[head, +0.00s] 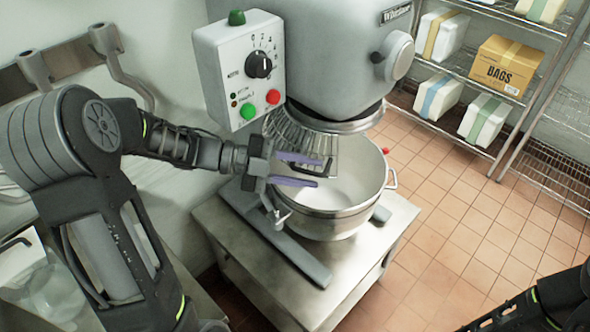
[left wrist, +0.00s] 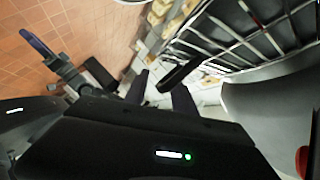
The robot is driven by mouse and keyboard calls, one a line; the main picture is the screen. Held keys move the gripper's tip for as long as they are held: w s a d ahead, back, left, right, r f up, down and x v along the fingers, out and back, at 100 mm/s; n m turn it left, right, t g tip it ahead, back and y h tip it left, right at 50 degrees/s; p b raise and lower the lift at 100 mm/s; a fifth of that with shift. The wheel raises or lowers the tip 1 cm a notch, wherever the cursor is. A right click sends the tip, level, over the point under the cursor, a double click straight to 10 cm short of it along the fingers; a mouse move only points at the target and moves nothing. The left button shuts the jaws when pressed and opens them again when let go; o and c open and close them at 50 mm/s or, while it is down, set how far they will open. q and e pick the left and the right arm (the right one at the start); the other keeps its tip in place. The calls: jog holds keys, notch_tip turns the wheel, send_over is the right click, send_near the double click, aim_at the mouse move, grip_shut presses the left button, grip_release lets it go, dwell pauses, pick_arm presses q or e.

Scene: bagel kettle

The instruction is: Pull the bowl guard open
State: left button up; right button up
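The bowl guard (head: 297,138) is a wire cage under the mixer head, over the steel bowl (head: 340,202). It also shows close up in the left wrist view (left wrist: 240,38). Its black handle (left wrist: 182,74) sticks out from the wires, between the fingertips of my left gripper (head: 318,172) as the left wrist view shows. The left gripper's fingers are apart, with the handle between them; contact cannot be made out. My right gripper (left wrist: 40,45) shows small in the left wrist view, away from the guard, its opening unclear.
The mixer (head: 340,50) stands on a steel table (head: 350,262). Its control box (head: 240,68) hangs above my left gripper. A wire shelf (head: 470,82) with boxes stands at the back right. The tiled floor (head: 440,220) to the right is clear.

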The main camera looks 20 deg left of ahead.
pick_arm(q)
jog(key=shift+s+a+f+b, duration=0.1)
jog(key=shift+s+a+b, duration=0.1)
jog(key=shift+a+b, duration=0.25)
jog(key=f+p+v, duration=0.1)
jog(key=p+v, duration=0.2)
jog(key=v, duration=0.3)
jog(key=f+p+v, duration=0.1)
jog(key=p+v, duration=0.2)
jog(key=v, duration=0.3)
jog(key=shift+s+a+f, duration=0.2)
jog(key=shift+f, duration=0.05)
dwell(0.3)
